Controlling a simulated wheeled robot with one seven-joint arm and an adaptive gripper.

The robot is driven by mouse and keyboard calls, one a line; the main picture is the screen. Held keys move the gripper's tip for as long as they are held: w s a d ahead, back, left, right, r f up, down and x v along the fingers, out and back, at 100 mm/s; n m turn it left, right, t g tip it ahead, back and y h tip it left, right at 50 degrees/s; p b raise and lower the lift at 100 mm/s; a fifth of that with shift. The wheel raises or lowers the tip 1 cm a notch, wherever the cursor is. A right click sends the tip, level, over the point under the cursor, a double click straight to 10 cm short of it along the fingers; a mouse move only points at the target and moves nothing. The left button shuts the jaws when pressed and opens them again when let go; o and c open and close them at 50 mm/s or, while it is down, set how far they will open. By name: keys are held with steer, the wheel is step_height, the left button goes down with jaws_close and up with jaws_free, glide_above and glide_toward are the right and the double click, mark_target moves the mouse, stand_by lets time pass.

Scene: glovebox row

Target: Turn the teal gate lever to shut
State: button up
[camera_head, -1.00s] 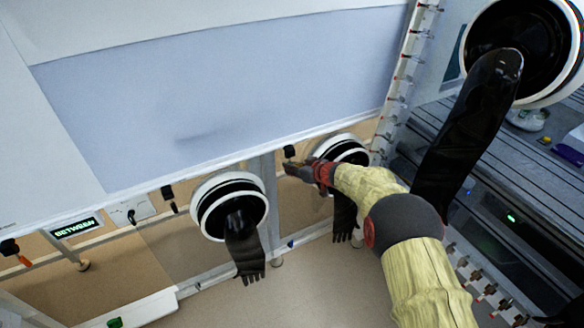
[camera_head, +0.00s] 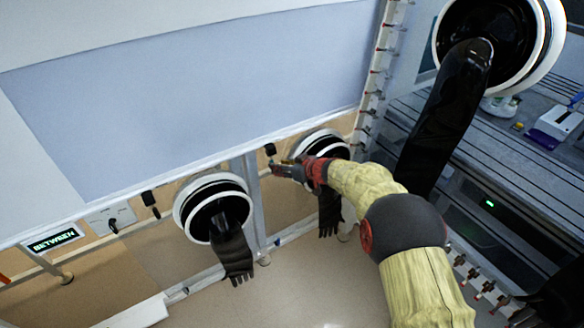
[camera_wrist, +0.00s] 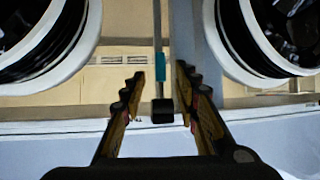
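The teal gate lever shows in the wrist view as a thin rod with a teal band (camera_wrist: 160,66) and a black knob (camera_wrist: 162,112) at its end. My gripper (camera_wrist: 158,82) is open, with one finger on each side of the rod and knob; gaps show on both sides. In the head view, my gripper (camera_head: 279,169) is by a black knob (camera_head: 270,149) under the panel edge, between two glove ports. The teal part is not discernible there. A small display (camera_head: 53,239) at the left reads BETWEEN.
Glove ports with black gloves stand left (camera_head: 213,208) and right (camera_head: 318,146) of my gripper. A large port (camera_head: 497,45) with a hanging black sleeve is at upper right. Another black knob (camera_head: 149,199) hangs left. The pale panel (camera_head: 190,90) spans above; the floor below is clear.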

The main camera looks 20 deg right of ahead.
steer(key=v, duration=0.7)
steer(key=shift+d, duration=0.1)
stand_by(0.5)
